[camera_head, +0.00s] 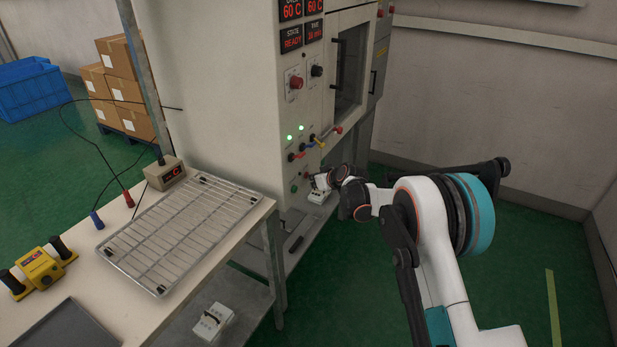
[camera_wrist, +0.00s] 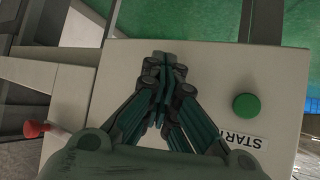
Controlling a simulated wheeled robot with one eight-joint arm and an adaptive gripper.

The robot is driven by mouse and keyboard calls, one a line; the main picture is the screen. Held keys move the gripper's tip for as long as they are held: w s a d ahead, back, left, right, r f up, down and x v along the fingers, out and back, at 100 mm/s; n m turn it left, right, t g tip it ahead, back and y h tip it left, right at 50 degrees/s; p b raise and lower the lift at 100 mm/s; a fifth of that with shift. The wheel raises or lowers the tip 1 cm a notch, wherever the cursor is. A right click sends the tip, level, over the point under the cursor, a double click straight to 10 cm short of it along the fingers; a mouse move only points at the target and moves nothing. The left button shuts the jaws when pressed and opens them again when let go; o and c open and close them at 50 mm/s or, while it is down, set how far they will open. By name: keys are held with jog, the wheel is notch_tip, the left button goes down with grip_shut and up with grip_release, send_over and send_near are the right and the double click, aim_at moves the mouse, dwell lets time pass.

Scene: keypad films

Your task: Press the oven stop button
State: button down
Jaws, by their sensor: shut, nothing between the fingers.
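The oven's control panel (camera_head: 299,120) faces right in the head view. Low on it sit a green button (camera_head: 294,189) and a small red button (camera_head: 307,175). My gripper (camera_head: 314,180) is beside the red button; contact cannot be told there. In the wrist view my gripper (camera_wrist: 163,70) is shut and empty, its fingers pointing over the pale panel. The green button (camera_wrist: 248,106) is to its right, with a START label (camera_wrist: 236,138) partly hidden by my gripper. No stop button shows in the wrist view; my gripper covers part of the panel.
Colored levers (camera_head: 315,142) stick out above the buttons; one red-tipped lever (camera_wrist: 35,129) shows at the wrist view's left. A table with a wire rack (camera_head: 180,232) stands at left. Open floor lies right.

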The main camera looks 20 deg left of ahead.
jog(key=shift+s+d, duration=0.1)
jog(key=shift+d, duration=0.7)
jog(key=shift+d, duration=0.1)
jog(key=shift+s+d+b, duration=0.2)
jog(key=shift+d+b, duration=0.2)
jog(key=shift+d, duration=2)
jog(key=shift+d+r, duration=0.1)
